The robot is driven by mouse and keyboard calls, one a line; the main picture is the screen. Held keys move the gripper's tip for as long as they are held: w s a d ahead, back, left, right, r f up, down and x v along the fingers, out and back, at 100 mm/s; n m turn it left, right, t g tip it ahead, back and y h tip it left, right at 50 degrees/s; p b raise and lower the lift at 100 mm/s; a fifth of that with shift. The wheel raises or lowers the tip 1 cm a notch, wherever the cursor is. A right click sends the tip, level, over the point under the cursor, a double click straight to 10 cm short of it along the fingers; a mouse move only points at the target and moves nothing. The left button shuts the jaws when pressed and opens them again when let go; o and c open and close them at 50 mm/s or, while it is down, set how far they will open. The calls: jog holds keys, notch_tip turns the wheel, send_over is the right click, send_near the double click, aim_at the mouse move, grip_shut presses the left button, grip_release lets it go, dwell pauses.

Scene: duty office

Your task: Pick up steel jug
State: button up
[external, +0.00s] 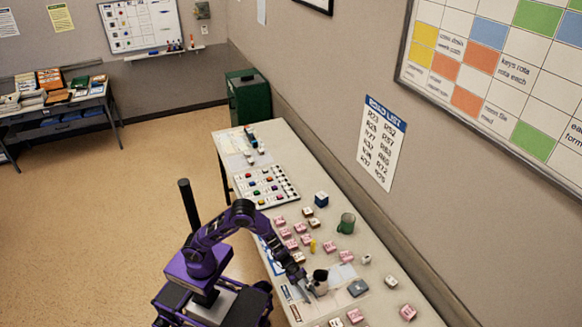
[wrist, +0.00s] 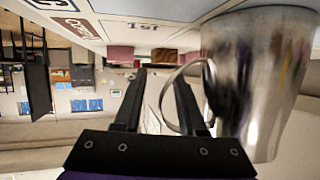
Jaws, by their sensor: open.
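The steel jug (wrist: 255,80) fills the right side of the wrist view, shiny metal with a looped handle facing my gripper. In the external view the jug (external: 320,281) is small and dark-mouthed on the long table. My gripper (wrist: 160,76) is open, its two dark fingers apart. The right finger overlaps the handle loop in the picture; I cannot tell whether it is inside the loop or in front of it. The jug's body is outside the fingers, to the right. In the external view my gripper (external: 301,280) is right beside the jug, on its left.
Pink blocks (external: 291,244) lie beyond the jug, and a green mug (external: 346,223) stands near the wall side. A small yellow object (external: 312,246) stands among the blocks. The wall runs along the table's right edge.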

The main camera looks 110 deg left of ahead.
grip_shut()
jog(key=shift+r, duration=0.1)
dwell(1.2)
